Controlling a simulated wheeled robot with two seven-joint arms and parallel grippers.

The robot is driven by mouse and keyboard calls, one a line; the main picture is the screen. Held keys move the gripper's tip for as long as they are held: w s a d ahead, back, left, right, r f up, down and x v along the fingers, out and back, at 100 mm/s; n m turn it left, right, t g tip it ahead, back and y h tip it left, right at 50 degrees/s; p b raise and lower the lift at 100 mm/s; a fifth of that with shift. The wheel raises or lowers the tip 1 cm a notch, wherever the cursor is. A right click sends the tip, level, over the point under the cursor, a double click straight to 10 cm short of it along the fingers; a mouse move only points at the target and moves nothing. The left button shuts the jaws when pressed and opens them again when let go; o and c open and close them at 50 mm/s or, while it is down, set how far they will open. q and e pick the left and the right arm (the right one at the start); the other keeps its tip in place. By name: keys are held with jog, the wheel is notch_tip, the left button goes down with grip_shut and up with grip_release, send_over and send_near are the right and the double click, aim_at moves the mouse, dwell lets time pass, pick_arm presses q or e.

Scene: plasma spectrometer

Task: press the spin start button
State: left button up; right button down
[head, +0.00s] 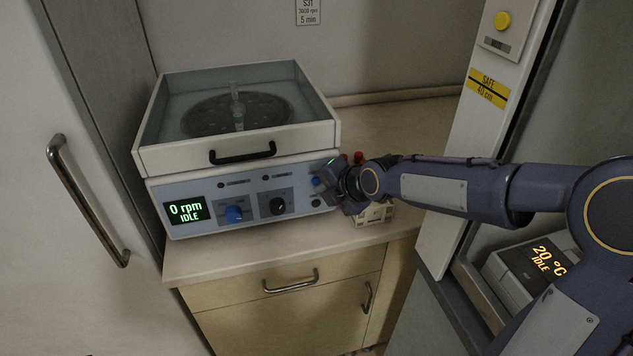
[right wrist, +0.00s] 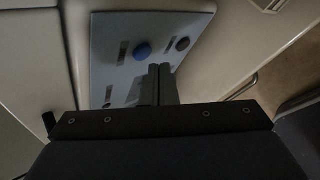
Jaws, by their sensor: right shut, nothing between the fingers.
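The centrifuge (head: 240,160) stands on the counter with its clear-topped lid closed. Its front display (head: 187,211) reads 0 rpm, IDLE. I cannot read which is spin start. My right gripper (head: 328,188) is shut and empty, close in front of that right end; contact cannot be told. In the right wrist view its fingers (right wrist: 160,72) show before the panel, near a round blue control (right wrist: 142,51). My left gripper is not in view.
A pale rack (head: 374,214) with red-capped items (head: 358,157) stands right of the centrifuge, partly hidden by my right arm. The counter behind the arm is clear.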

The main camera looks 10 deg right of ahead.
jog(key=shift+w, duration=0.15)
dwell(0.7)
jog(key=shift+w, duration=0.3)
